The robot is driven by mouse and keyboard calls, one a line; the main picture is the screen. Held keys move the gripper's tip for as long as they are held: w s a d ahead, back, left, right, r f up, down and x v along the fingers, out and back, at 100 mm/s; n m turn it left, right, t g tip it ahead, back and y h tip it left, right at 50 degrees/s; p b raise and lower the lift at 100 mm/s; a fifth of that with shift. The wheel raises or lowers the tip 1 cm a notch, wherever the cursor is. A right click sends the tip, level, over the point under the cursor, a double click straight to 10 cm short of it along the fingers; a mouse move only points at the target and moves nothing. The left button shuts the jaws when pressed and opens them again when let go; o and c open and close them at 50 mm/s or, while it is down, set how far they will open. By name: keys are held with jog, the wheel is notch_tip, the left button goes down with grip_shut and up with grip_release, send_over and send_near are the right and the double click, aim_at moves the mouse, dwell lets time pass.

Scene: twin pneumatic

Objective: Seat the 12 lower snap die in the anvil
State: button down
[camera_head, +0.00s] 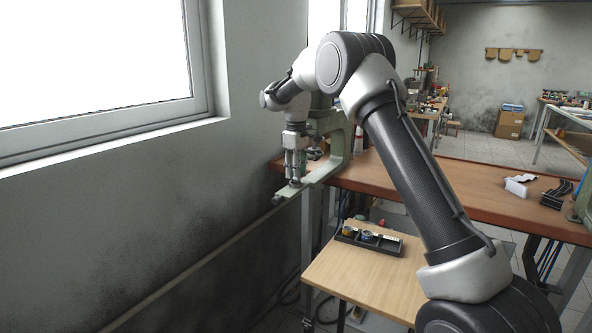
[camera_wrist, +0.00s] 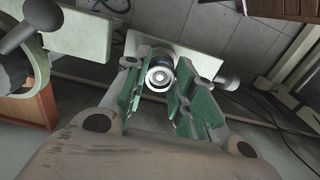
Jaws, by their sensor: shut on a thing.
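My gripper (camera_head: 295,172) points down over the outer end of the pale green press arm (camera_head: 322,172), left of the press body (camera_head: 335,130). In the wrist view my gripper (camera_wrist: 160,85) has its green-padded fingers closed around a round metal die (camera_wrist: 160,77). The die shows a bright ringed top and a dark side. The pale green press arm (camera_wrist: 203,63) lies beneath it in the wrist view. The die and fingers hide the anvil, so I cannot tell whether the die touches it.
A black tray (camera_head: 388,246) with several small parts stands on a light wooden stand (camera_head: 345,280). The brown bench (camera_head: 450,187) carries the press. The wall and window are close on the left.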

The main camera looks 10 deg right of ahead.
jog(key=shift+f, duration=0.95)
jog(key=c, duration=1.1)
grip_release()
notch_tip(320, 180, up, 12)
